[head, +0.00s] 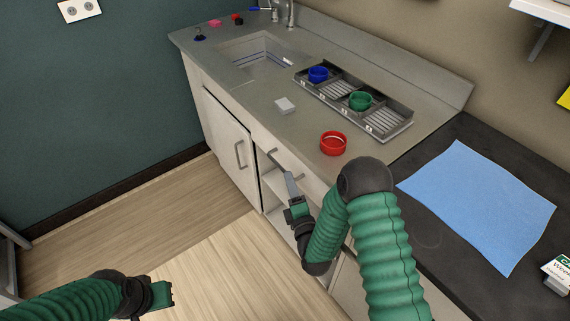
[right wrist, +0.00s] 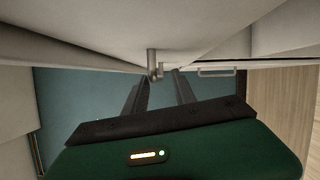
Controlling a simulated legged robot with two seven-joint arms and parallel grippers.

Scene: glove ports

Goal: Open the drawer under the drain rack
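The grey drain rack (head: 376,127) lies on the counter, holding a blue ring-shaped item (head: 318,74) and a green one (head: 361,101). Below the counter edge is a pale drawer front (head: 314,188) with a metal bar handle (head: 273,153); the drawer looks closed.
A sink (head: 258,55) is at the back left. A cabinet door (head: 230,142) is left of the drawer. A blue cloth (head: 480,203) lies on the dark counter. Floor in front is clear.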

